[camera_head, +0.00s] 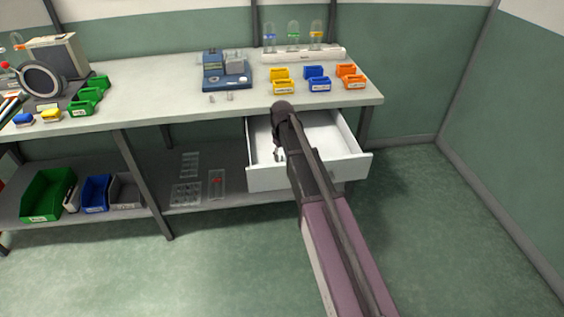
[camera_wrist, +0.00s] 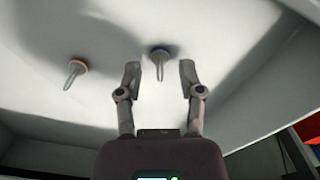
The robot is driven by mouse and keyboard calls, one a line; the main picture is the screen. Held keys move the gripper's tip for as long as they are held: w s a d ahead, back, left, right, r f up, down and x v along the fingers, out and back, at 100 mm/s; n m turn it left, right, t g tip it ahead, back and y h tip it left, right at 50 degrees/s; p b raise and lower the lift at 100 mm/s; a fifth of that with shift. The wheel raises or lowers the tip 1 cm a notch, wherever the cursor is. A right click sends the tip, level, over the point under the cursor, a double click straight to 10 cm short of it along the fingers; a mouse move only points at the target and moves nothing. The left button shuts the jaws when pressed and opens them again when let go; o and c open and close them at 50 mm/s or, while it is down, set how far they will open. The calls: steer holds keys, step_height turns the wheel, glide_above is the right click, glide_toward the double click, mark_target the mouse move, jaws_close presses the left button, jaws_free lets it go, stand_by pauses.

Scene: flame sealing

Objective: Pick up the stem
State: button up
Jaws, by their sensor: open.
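Two small stems stand out from the white inner surface of the open drawer (camera_head: 265,180) in the wrist view. One stem with a blue-grey round base (camera_wrist: 160,62) is between my gripper's fingertips, with a gap on both sides. The other stem with an orange-brown round base (camera_wrist: 76,71) is to the left, outside the fingers. My gripper (camera_wrist: 160,75) is open and empty. In the head view my gripper (camera_head: 279,153) is inside the drawer, partly hidden by my arm, and the stems cannot be made out.
The drawer walls surround my gripper. The worktop (camera_head: 160,105) above holds a blue device (camera_head: 225,82), yellow (camera_head: 281,80), blue (camera_head: 318,84) and orange bins (camera_head: 352,80), and a white rack (camera_head: 310,54). A lower shelf (camera_head: 150,190) carries trays and bins. The floor at right is clear.

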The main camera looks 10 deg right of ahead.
jaws_close()
stand_by(0.3)
steer(key=shift+r, duration=0.1)
step_height(320, 180, up, 10)
steer(key=p, duration=1)
stand_by(0.8)
steer(key=shift+a, duration=0.1)
